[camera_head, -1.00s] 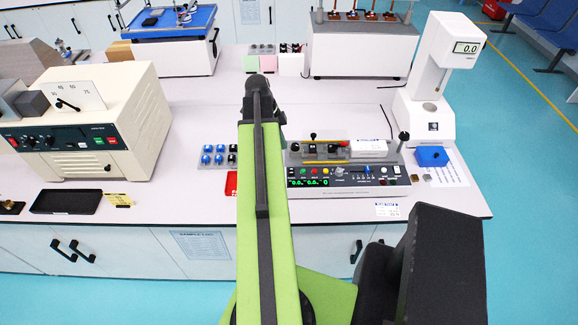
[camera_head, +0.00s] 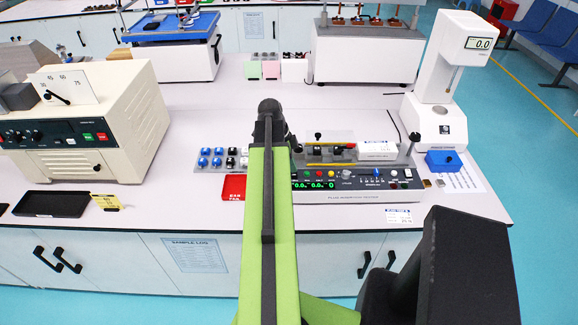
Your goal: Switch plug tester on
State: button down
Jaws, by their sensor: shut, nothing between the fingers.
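The plug tester (camera_head: 352,196) stands near the front edge of the bench, right of my arm. Its sloped panel has a display with green digits (camera_head: 316,185), coloured buttons (camera_head: 319,173), a blue-topped slider (camera_head: 377,172) and a small dark switch at the right end (camera_head: 393,185). The switch position is too small to read. My gripper (camera_head: 293,144) shows only as a dark piece beside the arm's far end, near the tester's back left. It is shut and appears empty. My arm hides most of it and part of the tester's left end.
A tray of blue, white and black plugs (camera_head: 207,168) and a red tray (camera_head: 232,188) lie left of my arm. A white gauge stand (camera_head: 437,120) and a blue block (camera_head: 444,161) stand right of the tester. The bench behind the tester is mostly clear.

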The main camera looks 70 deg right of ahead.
aim_at(294, 174)
notch_tip(294, 174, down, 2)
jog(key=shift+b, duration=0.35)
jog(key=shift+r, duration=0.1)
jog(key=shift+s+a+f+h+b, duration=0.1)
jog(key=shift+a+f+h+b, duration=0.2)
jog(key=shift+f, duration=0.05)
jog(key=shift+a+t+h, duration=0.3)
jog(key=shift+d, duration=0.2)
